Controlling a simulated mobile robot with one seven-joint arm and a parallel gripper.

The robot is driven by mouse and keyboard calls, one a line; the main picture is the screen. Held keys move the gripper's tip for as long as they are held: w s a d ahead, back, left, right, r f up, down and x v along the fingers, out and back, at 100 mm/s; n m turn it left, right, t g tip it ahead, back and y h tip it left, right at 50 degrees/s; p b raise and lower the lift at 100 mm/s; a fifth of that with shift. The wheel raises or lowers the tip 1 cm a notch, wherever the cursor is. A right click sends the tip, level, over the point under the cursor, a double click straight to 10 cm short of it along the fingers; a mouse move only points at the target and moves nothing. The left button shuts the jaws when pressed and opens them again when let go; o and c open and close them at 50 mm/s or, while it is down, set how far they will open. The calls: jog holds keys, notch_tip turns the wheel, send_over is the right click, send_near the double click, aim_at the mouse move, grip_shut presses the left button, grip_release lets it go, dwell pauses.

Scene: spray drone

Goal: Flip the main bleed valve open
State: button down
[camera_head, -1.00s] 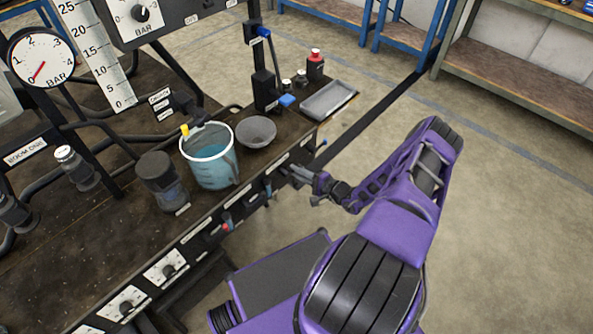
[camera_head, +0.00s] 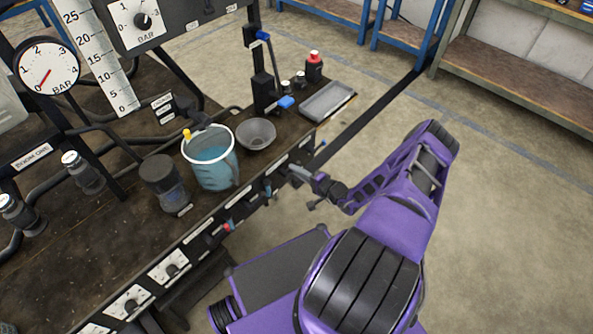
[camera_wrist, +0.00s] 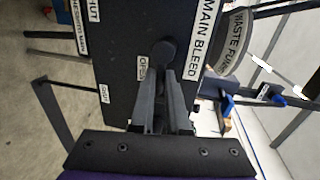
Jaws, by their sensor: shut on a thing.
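The main bleed valve (camera_wrist: 163,54) is a dark round hub on a black panel (camera_wrist: 118,45). Its "MAIN BLEED" label (camera_wrist: 204,38) is beside it in the wrist view. An "OPEN" label (camera_wrist: 142,68) sits close to the hub, and a "SHUT" label (camera_wrist: 93,11) is farther off at upper left. My gripper (camera_wrist: 158,78) is shut on the valve's lever at the hub; its fingers mostly hide the lever, so its exact angle is unclear. In the head view my gripper (camera_head: 297,173) is at the bench's front face, near its right end.
The bench (camera_head: 90,238) carries a beaker of blue liquid (camera_head: 212,172), a grey bowl (camera_head: 256,134), a grey tray (camera_head: 327,101) and a red-capped bottle (camera_head: 314,67). Other valves and knobs line its front face. A waste funnel (camera_wrist: 236,40) is close to the panel. Floor to the right is clear.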

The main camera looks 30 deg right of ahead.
jog(key=c, duration=0.9)
grip_release()
jog(key=shift+s, duration=0.1)
jog(key=v, duration=1.7)
jog(key=shift+s+d+r+p, duration=0.1)
jog(key=shift+s+p, duration=0.05)
jog(key=shift+p, duration=0.2)
